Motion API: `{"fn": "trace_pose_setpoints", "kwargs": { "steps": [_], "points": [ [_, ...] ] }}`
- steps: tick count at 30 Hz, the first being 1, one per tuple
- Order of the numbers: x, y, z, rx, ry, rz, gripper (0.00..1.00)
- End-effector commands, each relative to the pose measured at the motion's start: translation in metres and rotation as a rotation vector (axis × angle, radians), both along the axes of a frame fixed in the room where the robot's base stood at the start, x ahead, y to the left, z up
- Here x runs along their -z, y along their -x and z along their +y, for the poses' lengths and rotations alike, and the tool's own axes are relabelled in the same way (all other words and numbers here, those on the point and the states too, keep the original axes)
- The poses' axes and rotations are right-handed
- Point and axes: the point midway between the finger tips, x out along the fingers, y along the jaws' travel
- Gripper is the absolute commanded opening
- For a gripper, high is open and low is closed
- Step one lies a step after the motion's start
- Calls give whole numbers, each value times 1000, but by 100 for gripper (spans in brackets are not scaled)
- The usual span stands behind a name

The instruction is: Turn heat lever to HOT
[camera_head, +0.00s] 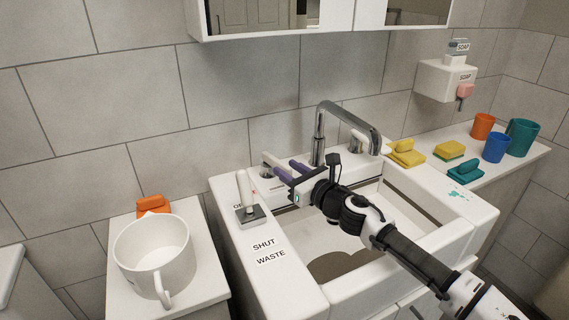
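A white lever (244,188) stands nearly upright on a grey metal plate (251,215) at the sink's left ledge; a label beside it is partly legible. A second white handle (268,160) stands at the back left of the sink, just beyond my gripper. The label near its base is too small to read, so I cannot tell which one is the heat lever. My gripper (283,166) reaches in from the lower right over the sink's back left. Its two purple fingers are apart with nothing visible between them, and they point toward the second handle.
A chrome faucet (321,135) rises behind my gripper, with another white handle (359,143) to its right. The sink basin (400,215) is below my arm. A white pot (153,255) stands on the left counter. Sponges and cups (496,147) line the right shelf.

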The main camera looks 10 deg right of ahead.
Motion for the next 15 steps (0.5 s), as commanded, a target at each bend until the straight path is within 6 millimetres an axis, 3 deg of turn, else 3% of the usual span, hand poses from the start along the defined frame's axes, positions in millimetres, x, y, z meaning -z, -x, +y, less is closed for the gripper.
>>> {"fn": "trace_pose_setpoints", "kwargs": {
  "steps": [6,15],
  "points": [
    [0,-17,8,-1,-1,0,36],
    [0,-19,9,0,0,0,36]
  ]
}}
